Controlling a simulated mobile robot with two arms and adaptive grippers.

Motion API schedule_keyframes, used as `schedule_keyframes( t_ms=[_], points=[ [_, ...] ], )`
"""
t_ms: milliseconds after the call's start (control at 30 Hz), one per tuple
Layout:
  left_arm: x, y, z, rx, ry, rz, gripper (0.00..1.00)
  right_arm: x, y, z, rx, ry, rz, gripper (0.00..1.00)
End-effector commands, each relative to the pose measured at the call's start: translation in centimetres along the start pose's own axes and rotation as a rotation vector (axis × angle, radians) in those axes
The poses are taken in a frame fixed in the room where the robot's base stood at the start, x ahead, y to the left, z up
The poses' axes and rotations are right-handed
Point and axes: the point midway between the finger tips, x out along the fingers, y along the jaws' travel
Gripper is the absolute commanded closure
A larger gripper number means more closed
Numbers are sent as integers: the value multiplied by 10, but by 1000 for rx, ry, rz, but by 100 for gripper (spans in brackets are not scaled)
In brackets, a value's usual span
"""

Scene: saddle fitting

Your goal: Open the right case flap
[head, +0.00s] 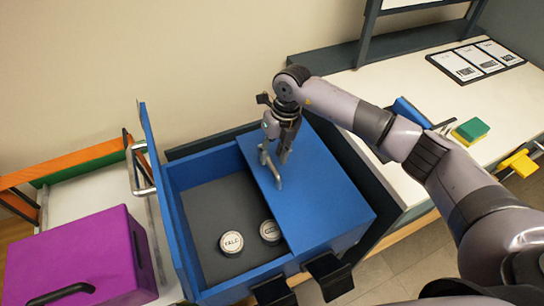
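The blue case (180,215) stands open on its left half. Its left flap (158,165) is upright with a silver handle (139,168). The right flap (325,205) lies flat and shut over the right half. A grey handle (272,170) stands near that flap's left edge. My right gripper (277,153) reaches down at this handle from above, at its far end. The fingers overlap the handle in the picture, so I cannot tell whether they are closed on it. My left gripper is not in view.
Two round labelled tins (231,243) lie in the open half. A purple box (80,258) stands at left. Two black brackets (328,277) are at the case's front. A green and yellow sponge (471,131) and a card panel (475,61) lie on the white table (400,85).

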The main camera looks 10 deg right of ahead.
Motion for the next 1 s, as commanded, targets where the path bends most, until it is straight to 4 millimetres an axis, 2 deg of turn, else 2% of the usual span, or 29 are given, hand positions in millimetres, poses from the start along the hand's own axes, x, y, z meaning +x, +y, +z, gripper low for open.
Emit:
schedule_keyframes(
  t_ms=[200,500,1000],
  points=[
    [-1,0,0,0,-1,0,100,19,0,0,1,0,0,65],
    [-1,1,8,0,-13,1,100,21,0,0,0,-2,0,65],
    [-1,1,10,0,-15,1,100,21,0,0,0,-1,0,98]
  ],
)
